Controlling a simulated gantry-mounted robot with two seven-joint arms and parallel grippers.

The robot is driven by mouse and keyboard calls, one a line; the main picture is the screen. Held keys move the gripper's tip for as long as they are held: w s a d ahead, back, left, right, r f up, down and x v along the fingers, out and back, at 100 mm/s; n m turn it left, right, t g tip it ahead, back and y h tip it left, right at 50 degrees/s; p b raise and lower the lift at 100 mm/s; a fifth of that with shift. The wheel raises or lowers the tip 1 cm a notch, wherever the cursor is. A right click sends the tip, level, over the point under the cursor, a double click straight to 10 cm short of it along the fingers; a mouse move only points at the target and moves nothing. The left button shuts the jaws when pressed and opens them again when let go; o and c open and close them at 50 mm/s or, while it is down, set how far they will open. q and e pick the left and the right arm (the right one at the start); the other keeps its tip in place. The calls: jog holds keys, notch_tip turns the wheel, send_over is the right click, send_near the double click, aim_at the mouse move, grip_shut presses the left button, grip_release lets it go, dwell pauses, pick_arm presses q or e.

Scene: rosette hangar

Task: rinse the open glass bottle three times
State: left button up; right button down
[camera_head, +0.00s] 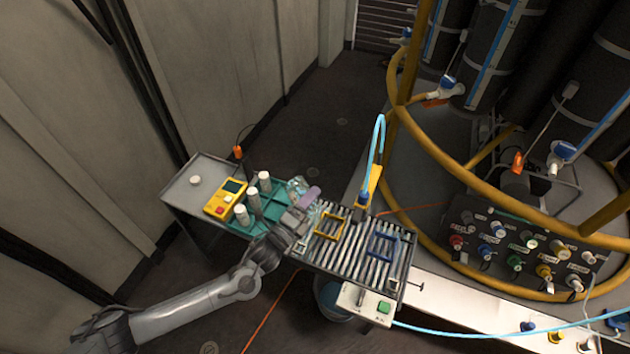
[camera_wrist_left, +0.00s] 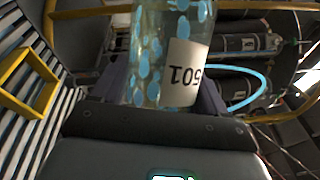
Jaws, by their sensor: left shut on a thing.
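My left gripper (camera_head: 305,200) is shut on a clear glass bottle (camera_head: 296,186), between the green tray and the slatted rack. In the left wrist view the bottle (camera_wrist_left: 150,50) stands between the dark fingers, dotted with light blue spots. Its white label reads 501 and appears upside down there. The bottle's mouth is outside that view, and in the head view it is too small to make out. A light blue curved spout (camera_head: 379,135) rises at the back of the slatted rack (camera_head: 335,255), right of the bottle and apart from it. My right gripper is not in view.
A yellow frame (camera_head: 328,227) and a blue frame (camera_head: 382,248) sit on the rack. A green tray (camera_head: 266,212) holds several white-topped cylinders beside a yellow meter (camera_head: 226,197). A white control box (camera_head: 366,304) is at the rack's front. Yellow rails (camera_head: 440,160) curve at right.

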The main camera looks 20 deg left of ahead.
aim_at(320, 220)
pick_arm(q)
jog(key=shift+s+n, duration=0.4)
jog(key=shift+s, duration=0.05)
jog(key=n, duration=0.1)
jog(key=f+n+g+p, duration=0.1)
jog(key=shift+w+f+n+y, duration=0.1)
jog(key=shift+f+n+y, duration=0.15)
jog(key=shift+n+y, duration=0.05)
jog(key=s+d+f+n+g+h+p, duration=0.1)
jog(key=s+d+f+n+g+p, duration=0.2)
jog(key=n, duration=0.4)
jog(key=r+n+g+p, duration=0.1)
jog(key=p, duration=0.2)
jog(key=d+r+n+g+h+p, duration=0.1)
jog(key=r+p, duration=0.1)
jog(key=p, duration=0.1)
jog(key=r+n+p, duration=0.2)
jog(key=p, duration=0.1)
jog(key=shift+s+d+r+g+h, duration=0.1)
jog(key=shift+s+d+g+h, duration=0.2)
jog(key=shift+g+h, duration=0.1)
jog(key=shift+s+d+r+n+g+h+p, duration=0.2)
jog(key=shift+r+n+p, duration=0.2)
jog(key=shift+p, duration=0.35)
jog(key=shift+s+d+r+n+g+h+p, duration=0.1)
jog(key=shift+d+r+n+g+h+p, duration=0.2)
jog(key=shift+p, duration=0.4)
jog(key=shift+a, duration=0.15)
